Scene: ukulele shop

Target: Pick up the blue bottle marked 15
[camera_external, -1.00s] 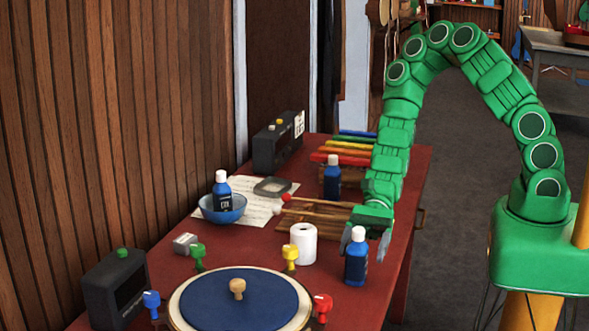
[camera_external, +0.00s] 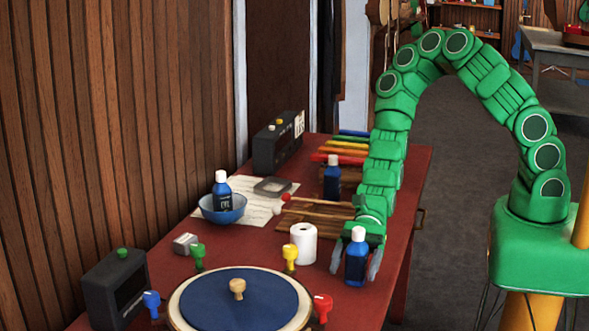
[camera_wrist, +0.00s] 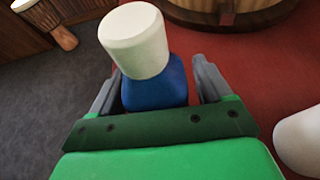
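A blue bottle with a white cap (camera_external: 356,262) stands upright near the right edge of the red table. My gripper (camera_external: 357,258) is lowered at it, with one finger on each side of it. In the wrist view the bottle (camera_wrist: 155,90) is between the two spread fingers (camera_wrist: 157,88), with a gap showing on the right; contact on the left is unclear. A second blue bottle (camera_external: 222,193) stands in a blue bowl, and a third (camera_external: 332,178) stands farther back. I cannot read the number on any label.
A white paper roll (camera_external: 303,244) stands just left of my gripper. A round blue-topped board (camera_external: 238,303) with coloured pegs is in front. A blue bowl (camera_external: 222,216), wooden sticks (camera_external: 315,214) and a dark box (camera_external: 278,142) lie farther back on the table (camera_external: 410,180).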

